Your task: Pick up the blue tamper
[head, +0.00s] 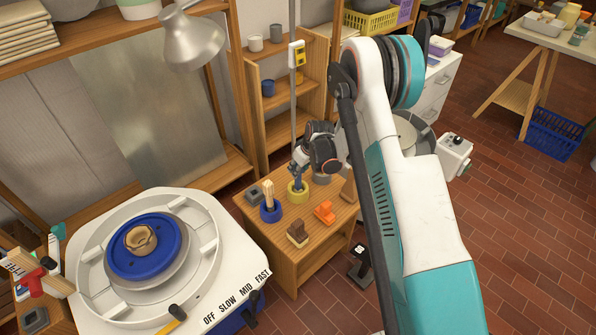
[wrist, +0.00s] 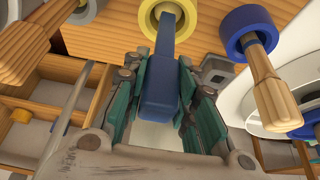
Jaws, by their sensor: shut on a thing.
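The blue tamper (wrist: 158,90) sits between the fingers of my gripper (wrist: 158,105) in the wrist view, and the fingers are closed on it. Its narrower end reaches to a yellow ring-shaped holder (wrist: 147,14). In the head view the yellow holder (head: 297,196) stands on the small wooden table, with my gripper (head: 298,177) right above it. The tamper (head: 296,184) shows there as a small blue piece, upright at the holder. Whether its lower end is still inside the ring is hard to tell.
A blue ring holder (head: 270,214) with a wooden-handled tool (head: 268,193) stands close to the left on the wooden table (head: 285,250). The potter's wheel (head: 160,250) is at the left.

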